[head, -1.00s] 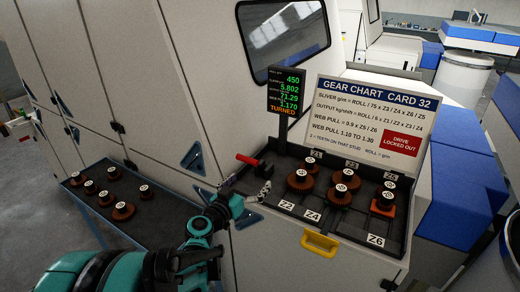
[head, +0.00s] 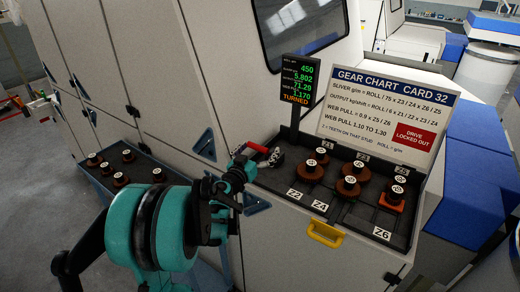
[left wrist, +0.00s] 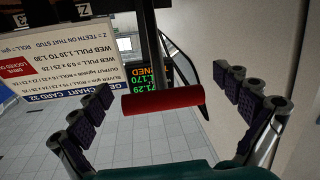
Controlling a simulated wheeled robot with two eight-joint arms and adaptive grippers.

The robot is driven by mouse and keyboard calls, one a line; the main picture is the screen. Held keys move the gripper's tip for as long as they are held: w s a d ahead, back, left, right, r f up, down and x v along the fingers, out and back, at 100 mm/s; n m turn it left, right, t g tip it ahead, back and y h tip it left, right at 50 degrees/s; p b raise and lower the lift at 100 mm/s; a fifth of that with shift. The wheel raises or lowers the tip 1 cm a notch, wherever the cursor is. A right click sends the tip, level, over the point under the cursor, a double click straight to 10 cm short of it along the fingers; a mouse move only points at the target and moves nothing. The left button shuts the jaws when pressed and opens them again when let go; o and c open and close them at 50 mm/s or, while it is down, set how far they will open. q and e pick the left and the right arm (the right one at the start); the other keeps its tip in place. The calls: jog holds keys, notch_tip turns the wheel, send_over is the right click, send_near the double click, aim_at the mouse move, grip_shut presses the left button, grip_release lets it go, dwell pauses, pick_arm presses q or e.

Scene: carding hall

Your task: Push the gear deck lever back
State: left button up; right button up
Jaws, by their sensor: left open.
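The gear deck lever has a red handle (head: 257,148) at the left rear corner of the black gear deck (head: 300,208). My left gripper (head: 272,158) is beside this handle in the head view, with its arm reaching in from the lower left. In the left wrist view the red handle (left wrist: 163,100) lies crosswise between the open fingers of the left gripper (left wrist: 165,88), with a visible gap on both sides. A dark rod runs up from the handle there. Whether the gripper touches the handle I cannot tell. My right gripper is not in view.
Several brown gears (head: 349,187) stand on the deck, and more lie on a dark tray (head: 105,184) at left. A gear chart card (head: 385,110) and a lit display (head: 298,82) stand behind the deck. A yellow handle (head: 325,234) is on its front.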

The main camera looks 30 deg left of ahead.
pick_arm(q)
jog(key=c, duration=1.6)
jog(key=shift+w+r+p, duration=0.2)
jog(key=shift+r+p, duration=0.15)
jog(key=shift+p, duration=0.2)
jog(key=w+r+g+p, duration=0.1)
jog(key=p, duration=0.1)
jog(key=w+r+g+p, duration=0.1)
jog(key=w+g+p, duration=0.1)
jog(key=p, duration=0.1)
jog(key=shift+w+d+r, duration=0.15)
jog(key=shift+w+r, duration=0.05)
jog(key=shift+r, duration=0.15)
jog(key=shift+c, duration=0.2)
jog(key=w+r+g+p, duration=0.1)
jog(key=w+g+p, duration=0.3)
jog(key=w, duration=0.3)
jog(key=shift+d+m+g, duration=0.25)
jog(key=shift+m+g, duration=0.05)
jog(key=shift+m, duration=0.1)
jog(key=shift+w+r, duration=0.1)
jog(key=shift+c, duration=0.2)
jog(key=shift+r, duration=0.1)
